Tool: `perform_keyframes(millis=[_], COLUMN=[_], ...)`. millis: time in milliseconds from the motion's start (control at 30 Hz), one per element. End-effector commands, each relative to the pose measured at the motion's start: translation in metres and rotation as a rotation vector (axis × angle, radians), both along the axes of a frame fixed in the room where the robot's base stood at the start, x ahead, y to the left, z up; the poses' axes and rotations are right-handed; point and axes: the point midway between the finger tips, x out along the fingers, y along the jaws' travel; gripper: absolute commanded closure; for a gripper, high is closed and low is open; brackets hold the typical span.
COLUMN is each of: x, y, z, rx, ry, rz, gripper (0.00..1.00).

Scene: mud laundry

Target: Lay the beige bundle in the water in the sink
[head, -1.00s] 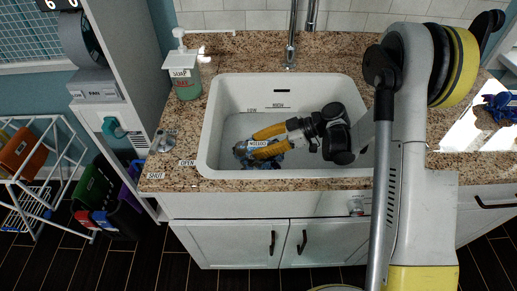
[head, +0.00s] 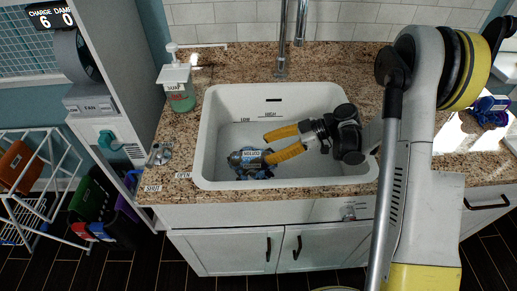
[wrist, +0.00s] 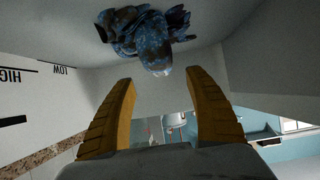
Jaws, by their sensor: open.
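A mottled blue bundle (head: 247,160) with a small white label lies on the floor of the white sink (head: 366,172), left of its middle. I see no plainly beige bundle; this one shows blue with darker patches in the wrist view (wrist: 145,30). My gripper (head: 267,147) is inside the sink, reaching in from the right, with its two yellow fingers spread apart. The lower fingertip is close to the bundle's right edge; I cannot tell if they touch. In the wrist view my gripper (wrist: 159,77) is empty between the fingers, with the bundle beyond them. Water is not clearly visible.
A faucet (head: 282,50) stands behind the sink, with LOW and HIGH marks on the sink's back wall. A soap dispenser (head: 178,88) stands at the left. Another blue item (head: 489,109) lies on the right counter. Granite rims surround the sink.

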Motion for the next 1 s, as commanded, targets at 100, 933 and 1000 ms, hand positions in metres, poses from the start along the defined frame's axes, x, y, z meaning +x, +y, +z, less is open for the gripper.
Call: perform_keyframes(millis=[100,933,1000], x=[0.0,-0.116,-0.137], y=[-0.008,-0.052,-0.063], z=[0.005,0.155,0.163], rx=[0.0,-0.433,-0.439], ry=[0.0,0.438,0.436], rz=[-0.001,-0.959,-1.079], gripper=[0.37,0.37,0.37])
